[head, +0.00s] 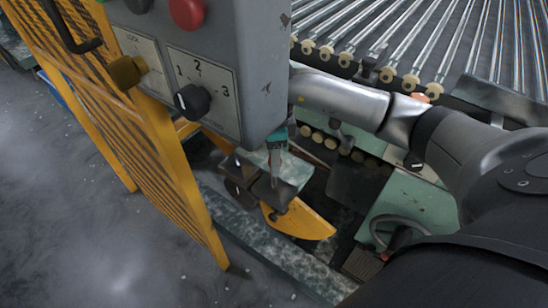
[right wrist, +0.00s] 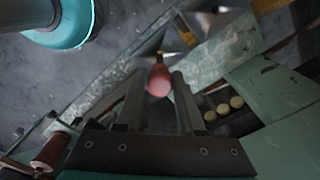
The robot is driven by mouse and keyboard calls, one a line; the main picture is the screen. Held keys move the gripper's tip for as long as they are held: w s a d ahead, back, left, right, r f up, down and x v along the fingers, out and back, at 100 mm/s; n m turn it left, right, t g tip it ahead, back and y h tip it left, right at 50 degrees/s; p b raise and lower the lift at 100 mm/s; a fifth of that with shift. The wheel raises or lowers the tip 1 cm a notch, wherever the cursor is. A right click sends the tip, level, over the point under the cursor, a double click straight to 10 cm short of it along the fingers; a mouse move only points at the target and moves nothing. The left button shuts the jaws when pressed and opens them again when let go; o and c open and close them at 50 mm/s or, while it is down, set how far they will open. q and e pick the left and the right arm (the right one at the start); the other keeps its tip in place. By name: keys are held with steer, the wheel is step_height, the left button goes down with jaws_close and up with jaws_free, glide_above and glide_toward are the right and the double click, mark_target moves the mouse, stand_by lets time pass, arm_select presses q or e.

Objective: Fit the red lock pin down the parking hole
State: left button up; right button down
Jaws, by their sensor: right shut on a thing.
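The red lock pin (right wrist: 157,80) shows in the right wrist view as a rounded red end between the two dark fingers of my right gripper (right wrist: 160,92). The fingers are shut on it. A shiny metal piece lies just beyond the pin; I cannot tell whether they touch. In the head view my right arm reaches left behind the grey control box, and the gripper (head: 275,172) shows only in part below the box, above dark plates (head: 280,192). The pin cannot be made out there. I cannot pick out the parking hole in either view. My left gripper is not in view.
The grey control box (head: 235,70) with knobs hangs close over the gripper. A yellow mesh guard (head: 105,110) stands at left and a yellow bracket (head: 305,222) lies below. Rollers (head: 400,40) fill the back right. A red cylinder (right wrist: 50,150) sits lower left in the wrist view.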

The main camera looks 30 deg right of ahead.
mark_target(274, 184)
steer(key=shift+f+b, duration=2.9)
steer(key=shift+f, duration=0.65)
steer(key=shift+c, duration=2.2)
jaws_free()
step_height(274, 184, up, 11)
steer(key=p, duration=0.4)
steer(key=shift+r, duration=0.55)
